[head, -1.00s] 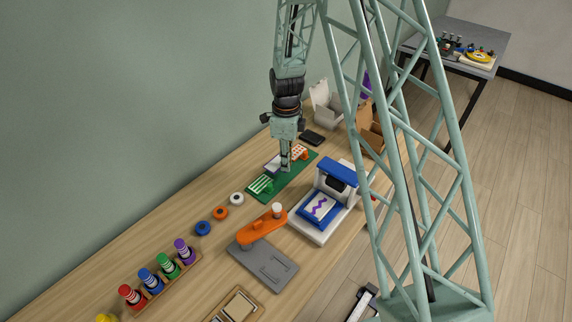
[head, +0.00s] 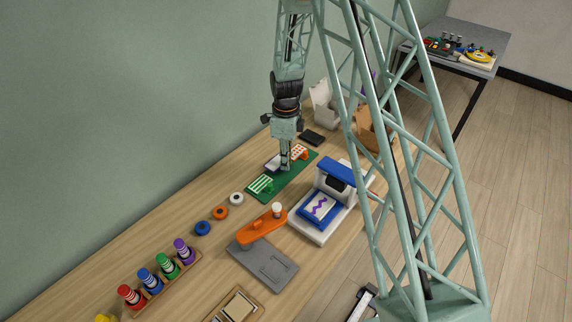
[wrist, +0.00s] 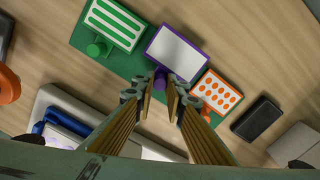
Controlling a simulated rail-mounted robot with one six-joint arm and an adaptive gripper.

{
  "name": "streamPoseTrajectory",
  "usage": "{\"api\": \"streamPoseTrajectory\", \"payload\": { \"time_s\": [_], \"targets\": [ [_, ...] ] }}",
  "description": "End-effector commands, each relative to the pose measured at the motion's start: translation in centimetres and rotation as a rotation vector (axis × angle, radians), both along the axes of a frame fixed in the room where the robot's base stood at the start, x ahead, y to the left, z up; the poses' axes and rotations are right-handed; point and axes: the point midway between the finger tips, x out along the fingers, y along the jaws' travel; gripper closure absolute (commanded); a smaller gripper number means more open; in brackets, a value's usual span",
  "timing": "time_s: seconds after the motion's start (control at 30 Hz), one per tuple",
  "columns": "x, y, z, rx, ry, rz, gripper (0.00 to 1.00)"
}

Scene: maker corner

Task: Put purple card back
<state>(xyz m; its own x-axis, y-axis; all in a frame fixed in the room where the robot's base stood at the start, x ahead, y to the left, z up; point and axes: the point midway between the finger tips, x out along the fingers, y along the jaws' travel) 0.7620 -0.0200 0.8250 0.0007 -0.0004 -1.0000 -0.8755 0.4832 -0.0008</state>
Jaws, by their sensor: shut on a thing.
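The purple card (wrist: 178,52) is a blank white face with a purple border and a purple knob (wrist: 160,79). My gripper (wrist: 163,92) is shut on this knob. In the head view, my gripper (head: 285,167) is over the green mat (head: 284,187), and part of the card (head: 272,163) shows beside it. The card is between the green striped card (wrist: 115,23) and the orange dotted card (wrist: 215,92), overlapping the mat's far edge in the wrist view. Whether it touches the mat or hangs just above, I cannot tell.
A blue and white press (head: 337,172) with a purple zigzag print stands to the right of the mat. A black flat item (head: 313,138) lies behind it. Three rings, including the blue one (head: 203,228), lie to the left. An orange tool (head: 262,226) stands in front.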

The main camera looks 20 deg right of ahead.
Motion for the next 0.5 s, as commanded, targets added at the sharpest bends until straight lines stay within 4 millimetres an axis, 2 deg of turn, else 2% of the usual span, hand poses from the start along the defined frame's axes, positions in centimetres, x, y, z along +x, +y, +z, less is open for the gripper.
{"api": "streamPoseTrajectory", "payload": {
  "time_s": [0.17,0.5],
  "targets": [
    [-0.01,0.0,-1.13,0.0,0.0,0.0,0.97],
    [0.01,0.0,-1.24,0.0,0.0,0.0,0.97]
  ]
}}
